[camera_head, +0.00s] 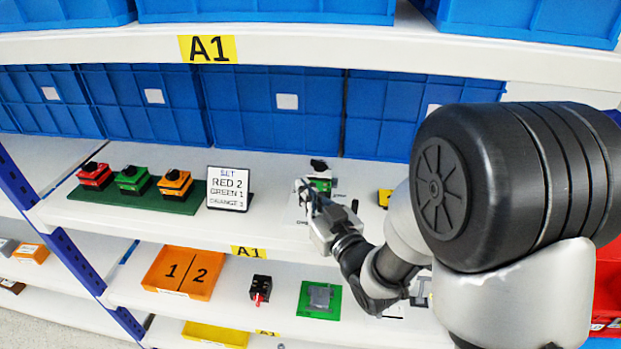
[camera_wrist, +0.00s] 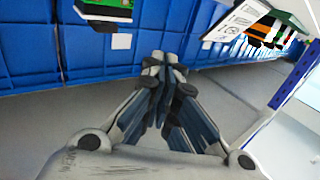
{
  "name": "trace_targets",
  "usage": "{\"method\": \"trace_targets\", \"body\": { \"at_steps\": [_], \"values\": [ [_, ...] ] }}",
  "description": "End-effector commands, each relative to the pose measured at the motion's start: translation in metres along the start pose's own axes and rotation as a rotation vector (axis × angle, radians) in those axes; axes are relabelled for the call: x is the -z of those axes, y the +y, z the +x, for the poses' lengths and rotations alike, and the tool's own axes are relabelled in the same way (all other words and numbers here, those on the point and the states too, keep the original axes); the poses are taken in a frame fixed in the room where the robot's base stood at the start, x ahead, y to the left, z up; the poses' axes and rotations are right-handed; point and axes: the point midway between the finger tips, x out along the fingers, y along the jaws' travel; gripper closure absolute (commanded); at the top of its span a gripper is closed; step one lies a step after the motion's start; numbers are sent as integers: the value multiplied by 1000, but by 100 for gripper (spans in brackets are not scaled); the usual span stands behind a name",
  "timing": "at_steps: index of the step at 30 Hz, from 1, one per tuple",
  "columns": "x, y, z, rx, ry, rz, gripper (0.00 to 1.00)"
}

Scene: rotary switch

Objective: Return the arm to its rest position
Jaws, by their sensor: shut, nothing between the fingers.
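My gripper (camera_head: 305,188) is shut and empty over the middle shelf, in front of a small green block with a black top (camera_head: 320,178). In the wrist view my gripper (camera_wrist: 158,68) has its fingertips together, pointing at the blue bins. A red rotary switch (camera_head: 95,176), a green one (camera_head: 132,180) and an orange one (camera_head: 175,183) stand on a green base (camera_head: 135,200) at the left. A sign (camera_head: 229,188) beside them reads SET, RED 2, GREEN 1, ORANGE 3. The gripper is apart from the switches and right of the sign.
Blue bins (camera_head: 275,115) line the back of the shelf, under an upper shelf edge (camera_head: 290,50). The lower shelf holds an orange tray marked 1 and 2 (camera_head: 184,273), a black block with a red part (camera_head: 260,290) and a green plate (camera_head: 320,300). A blue post (camera_head: 75,262) stands left.

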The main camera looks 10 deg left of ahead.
Motion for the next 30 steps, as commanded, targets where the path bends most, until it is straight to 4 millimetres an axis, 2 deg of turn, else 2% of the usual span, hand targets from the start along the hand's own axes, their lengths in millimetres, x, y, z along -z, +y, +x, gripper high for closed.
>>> {"method": "trace_targets", "body": {
  "at_steps": [3,6,12,16,20,23,26,30],
  "values": [
    [1,-12,-15,1,-1,0,100],
    [1,-17,-23,1,1,0,100],
    [1,-19,-27,-1,-1,-3,100],
    [5,-8,-28,-34,-44,-19,100],
    [11,20,-40,-120,-167,-45,100],
    [16,46,-61,-208,-295,-50,100],
    [20,66,-92,-293,-426,-33,100],
    [24,81,-148,-399,-603,22,100]
  ]
}}
